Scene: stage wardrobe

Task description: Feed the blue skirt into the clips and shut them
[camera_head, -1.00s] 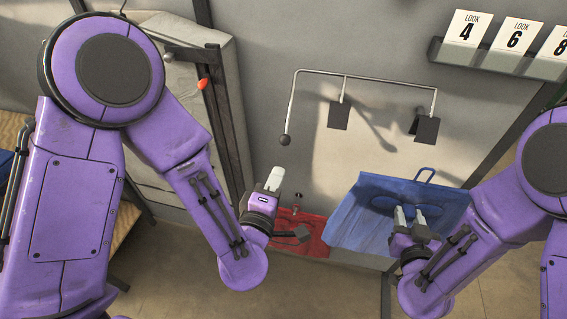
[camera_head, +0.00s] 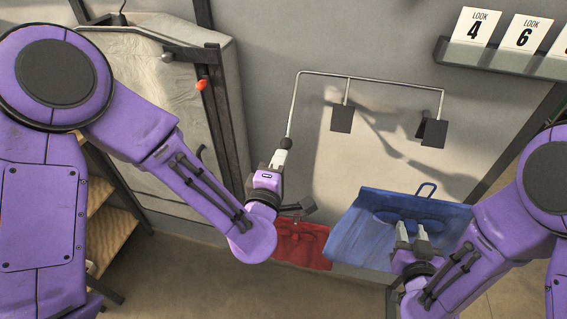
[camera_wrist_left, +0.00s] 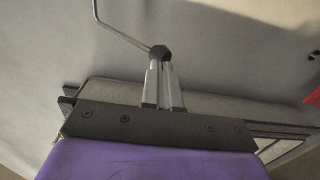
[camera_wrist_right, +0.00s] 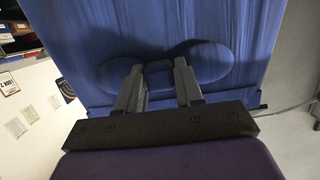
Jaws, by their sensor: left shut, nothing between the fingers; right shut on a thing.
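A blue skirt (camera_head: 350,232) hangs tilted at the lower right, below the clips. My right gripper (camera_head: 412,228) is shut on it; the right wrist view shows the fingers (camera_wrist_right: 160,68) at the dark piece between two rounded blue lobes. The left clip (camera_head: 342,118) and the right clip (camera_head: 432,132) hang from a bent metal bar (camera_head: 370,78). The right clip's plates look spread; I cannot tell about the left. The bar's left arm ends in a dark knob (camera_head: 286,143). My left gripper (camera_head: 281,154) is shut and empty, its tips at the knob; contact is unclear.
A red skirt (camera_head: 302,248) hangs low, just right of my left gripper. A grey garment bag (camera_head: 165,85) and a dark post (camera_head: 228,120) stand at the left. A shelf (camera_head: 490,56) with numbered cards is at the upper right. The wall between the clips and blue skirt is clear.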

